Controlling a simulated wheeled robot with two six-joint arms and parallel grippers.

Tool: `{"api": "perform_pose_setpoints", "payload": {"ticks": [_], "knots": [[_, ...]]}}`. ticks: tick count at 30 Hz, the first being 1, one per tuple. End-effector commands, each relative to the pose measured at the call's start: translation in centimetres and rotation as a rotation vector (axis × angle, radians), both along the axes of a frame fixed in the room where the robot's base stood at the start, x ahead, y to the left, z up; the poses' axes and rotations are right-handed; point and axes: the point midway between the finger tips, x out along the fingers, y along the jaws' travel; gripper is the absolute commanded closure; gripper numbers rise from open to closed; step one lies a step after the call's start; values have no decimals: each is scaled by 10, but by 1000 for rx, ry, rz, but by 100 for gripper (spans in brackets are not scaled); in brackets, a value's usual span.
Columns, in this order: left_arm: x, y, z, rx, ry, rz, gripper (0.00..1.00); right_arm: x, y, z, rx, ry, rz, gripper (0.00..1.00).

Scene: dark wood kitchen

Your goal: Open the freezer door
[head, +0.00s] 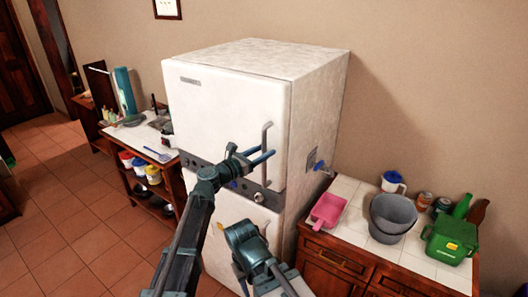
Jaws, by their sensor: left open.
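A white two-door fridge-freezer stands against the wall, with its upper door (222,122) closed. A grey vertical handle (266,134) is on the right side of that door. My left gripper (262,156) is open at the handle, its fingers pointing right at about the handle's mid-height. I cannot tell whether the handle is between the fingers or touched by them. The lower door (218,237) is partly hidden behind my arms. My right arm shows at the bottom centre, in front of the lower door, but its fingertips cannot be made out.
On the right, a tiled counter (345,190) holds a pink scoop (327,210), grey bowls (391,216) and a green bin (450,238). A shelf unit (170,185) with pots stands left of the fridge. The tiled floor (75,215) at left is open.

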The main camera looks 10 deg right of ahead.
Motion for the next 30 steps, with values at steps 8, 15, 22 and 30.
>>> {"api": "perform_pose_setpoints", "payload": {"ticks": [8,15,22,30], "knots": [[3,-5,0,0,0,1,48,0,0,0,0,0,0,50],[3,-4,0,0,0,1,70,0,0,0,0,0,0,50],[3,-4,0,0,0,0,100,0,0,0,0,0,0,50],[3,-4,0,0,0,0,100,0,0,0,0,0,0,50]]}}
